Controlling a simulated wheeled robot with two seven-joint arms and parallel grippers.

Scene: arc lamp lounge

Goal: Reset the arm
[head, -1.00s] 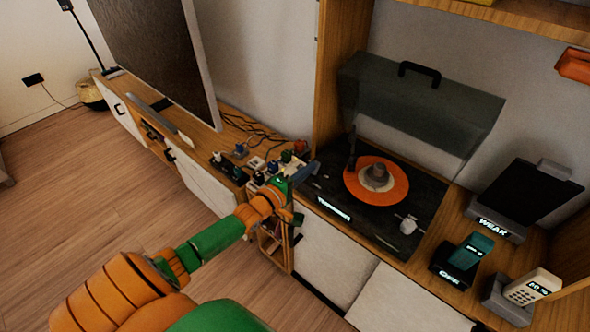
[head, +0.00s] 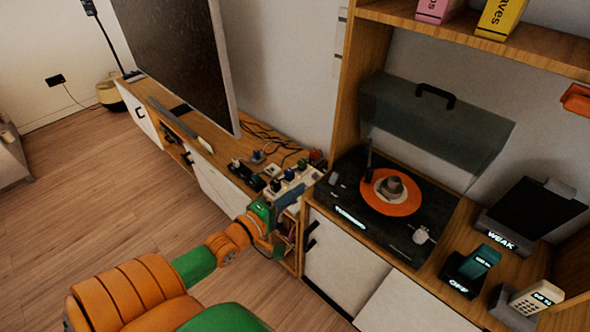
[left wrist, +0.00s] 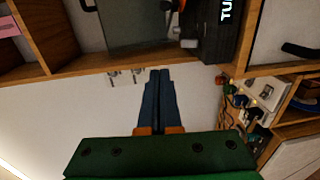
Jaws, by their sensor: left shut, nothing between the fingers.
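My left arm comes in from the bottom left of the head view, in orange and green. My left gripper (head: 300,189) has dark blue fingers. It is shut and empty, just left of the turntable (head: 437,203) and in front of the power strip area. In the left wrist view its fingers (left wrist: 160,75) lie together with nothing between them. The turntable carries an orange record (head: 408,207), and its lid (head: 430,125) is raised. A slim dark upright piece (head: 369,158) stands behind the record; I cannot tell what it is. My right gripper is not in view.
White plugs and a power strip (head: 292,180) with cables sit close to my left fingers. A tall shelf side (head: 362,80) rises behind. A television (head: 175,60) stands on the low cabinet (head: 152,100). The wooden floor (head: 90,200) at left is clear.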

